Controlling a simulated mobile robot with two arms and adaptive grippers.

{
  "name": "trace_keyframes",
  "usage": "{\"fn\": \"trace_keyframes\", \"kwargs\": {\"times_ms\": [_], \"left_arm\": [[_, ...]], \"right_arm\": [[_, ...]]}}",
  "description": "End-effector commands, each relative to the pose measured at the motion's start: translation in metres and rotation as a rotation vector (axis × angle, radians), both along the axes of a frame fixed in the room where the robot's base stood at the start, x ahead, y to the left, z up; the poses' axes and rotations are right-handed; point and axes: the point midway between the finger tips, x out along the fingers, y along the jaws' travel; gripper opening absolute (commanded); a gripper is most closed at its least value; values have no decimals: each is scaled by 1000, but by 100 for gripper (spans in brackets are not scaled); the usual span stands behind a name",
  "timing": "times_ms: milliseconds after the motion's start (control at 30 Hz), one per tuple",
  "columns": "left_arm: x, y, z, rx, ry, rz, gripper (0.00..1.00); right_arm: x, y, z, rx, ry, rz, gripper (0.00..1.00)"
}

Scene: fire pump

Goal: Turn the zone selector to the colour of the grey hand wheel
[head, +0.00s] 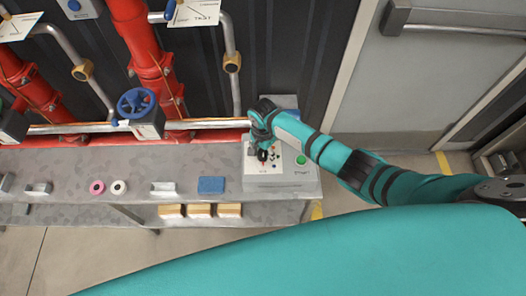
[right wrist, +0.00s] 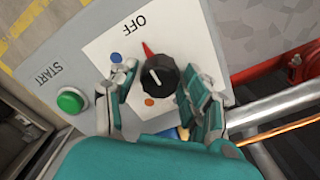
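The zone selector is a black round knob (right wrist: 160,77) with a white line on a white plate of the grey control box (head: 288,180). A red pointer at the knob points towards the word OFF. A blue dot (right wrist: 116,58) and an orange dot (right wrist: 150,102) show on the plate. My right gripper (right wrist: 158,82) is open, its fingers on both sides of the knob; I cannot tell whether they touch it. It also shows over the box in the head view (head: 263,148). A blue hand wheel (head: 137,103) is on the pipework. I cannot make out a grey hand wheel. My left gripper is not in view.
A green START button (right wrist: 71,100) sits beside the plate. The grey bench (head: 75,165) holds a pink ring (head: 96,187), a white ring (head: 119,187) and a blue block (head: 211,185). Red pipes (head: 147,55) stand behind. A door (head: 425,80) is at right.

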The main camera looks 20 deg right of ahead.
Motion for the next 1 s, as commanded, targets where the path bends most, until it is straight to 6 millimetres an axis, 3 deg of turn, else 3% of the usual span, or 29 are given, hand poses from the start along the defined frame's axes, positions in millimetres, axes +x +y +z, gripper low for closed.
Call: {"fn": "trace_keyframes", "kwargs": {"times_ms": [33,300,667,1000], "left_arm": [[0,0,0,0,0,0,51],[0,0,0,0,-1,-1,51],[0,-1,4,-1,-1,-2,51],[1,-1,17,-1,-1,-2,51]], "right_arm": [[0,0,0,0,0,0,40],[0,0,0,0,0,0,7],[-1,0,1,0,1,67,7],[-1,1,1,1,3,326,7]]}}
